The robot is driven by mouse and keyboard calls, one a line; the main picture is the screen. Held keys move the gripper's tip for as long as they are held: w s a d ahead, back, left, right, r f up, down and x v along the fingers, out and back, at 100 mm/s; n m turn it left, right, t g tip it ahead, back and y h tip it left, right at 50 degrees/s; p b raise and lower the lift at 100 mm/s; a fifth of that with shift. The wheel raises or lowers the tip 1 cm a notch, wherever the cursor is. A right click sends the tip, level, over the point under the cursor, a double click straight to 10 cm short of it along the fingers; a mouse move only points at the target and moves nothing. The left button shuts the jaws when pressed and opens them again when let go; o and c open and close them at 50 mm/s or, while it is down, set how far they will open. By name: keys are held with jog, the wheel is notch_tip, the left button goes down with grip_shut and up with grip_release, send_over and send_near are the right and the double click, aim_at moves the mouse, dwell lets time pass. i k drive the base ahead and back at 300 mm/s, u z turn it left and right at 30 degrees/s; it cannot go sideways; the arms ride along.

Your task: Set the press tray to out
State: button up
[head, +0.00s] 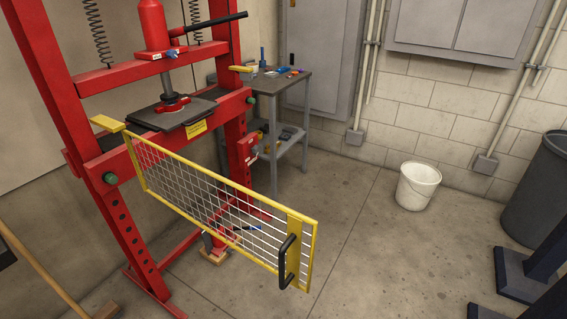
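A red shop press (118,75) stands at the left. A dark flat plate (170,114), which looks like the press tray, lies on the press bed under the ram, with a yellow label (196,129) at its front edge. How far out the plate sits is hard to tell. A yellow-framed mesh guard (215,205) extends from the left front of the press toward the lower right, swung away from the bed. It carries a black handle (287,262) at its near end. My gripper is not in view.
A grey cart (284,83) with tools stands behind the press. A white bucket (417,186) and a dark bin (538,190) are at the right. Dark blue metal parts (525,277) fill the lower right. A wooden pole (45,273) leans at lower left. The middle floor is clear.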

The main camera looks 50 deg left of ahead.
aim_at(167, 122)
jog(key=u, duration=2.1)
